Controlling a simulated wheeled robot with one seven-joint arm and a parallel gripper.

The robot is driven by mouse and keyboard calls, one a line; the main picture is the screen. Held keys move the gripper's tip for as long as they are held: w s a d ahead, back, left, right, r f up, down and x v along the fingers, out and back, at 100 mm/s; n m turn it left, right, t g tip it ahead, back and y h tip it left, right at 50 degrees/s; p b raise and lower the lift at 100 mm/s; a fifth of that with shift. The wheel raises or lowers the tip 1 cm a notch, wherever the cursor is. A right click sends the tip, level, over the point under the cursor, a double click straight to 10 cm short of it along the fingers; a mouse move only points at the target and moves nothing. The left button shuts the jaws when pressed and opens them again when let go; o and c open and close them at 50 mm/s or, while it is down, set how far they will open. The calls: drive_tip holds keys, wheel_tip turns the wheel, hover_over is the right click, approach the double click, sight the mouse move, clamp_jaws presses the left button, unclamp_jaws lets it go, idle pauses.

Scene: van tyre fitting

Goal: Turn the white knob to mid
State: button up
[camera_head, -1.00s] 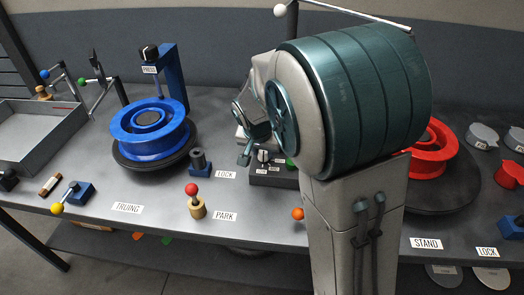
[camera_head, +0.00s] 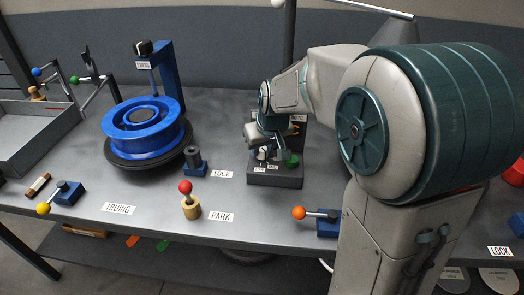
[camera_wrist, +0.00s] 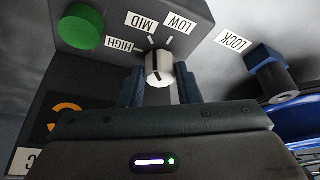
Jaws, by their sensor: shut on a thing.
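The white knob (camera_wrist: 158,68) sits on a dark control box, with HIGH, MID (camera_wrist: 142,23) and LOW labels fanned around it. A dark line on its face points roughly toward the MID side; its exact alignment is hard to tell. My gripper (camera_wrist: 160,88) is shut on the knob, one finger on each side. In the head view, my gripper (camera_head: 260,145) is over the control box (camera_head: 275,177), and the knob (camera_head: 262,154) shows small and partly covered beneath it.
A green button (camera_wrist: 81,28) is beside the knob on the box. A blue lock fixture (camera_wrist: 267,72) stands nearby. In the head view, a blue wheel (camera_head: 145,128) is left of the box, a red-topped peg (camera_head: 187,198) in front, and an orange-ended lever (camera_head: 300,212) at front right.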

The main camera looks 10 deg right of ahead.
idle(0.4)
drive_tip(key=o, duration=1)
drive_tip(key=shift+r, duration=0.1)
drive_tip(key=p+v, duration=0.1)
drive_tip(key=v, duration=1.2)
drive_tip(key=shift+d+r, duration=0.15)
drive_tip(key=shift+r, duration=0.2)
drive_tip(key=s+d+m+p, duration=0.1)
drive_tip(key=s+p, duration=0.2)
drive_tip(key=s, duration=0.2)
drive_tip(key=s+d+f+m+g+p, duration=0.1)
drive_tip(key=s+d+p, duration=0.1)
drive_tip(key=s, duration=0.4)
drive_tip(key=s+d+f+m+h+p, duration=0.1)
drive_tip(key=s+p, duration=0.3)
drive_tip(key=s, duration=0.2)
drive_tip(key=shift+s+d+g, duration=0.25)
drive_tip(key=shift+g, duration=0.05)
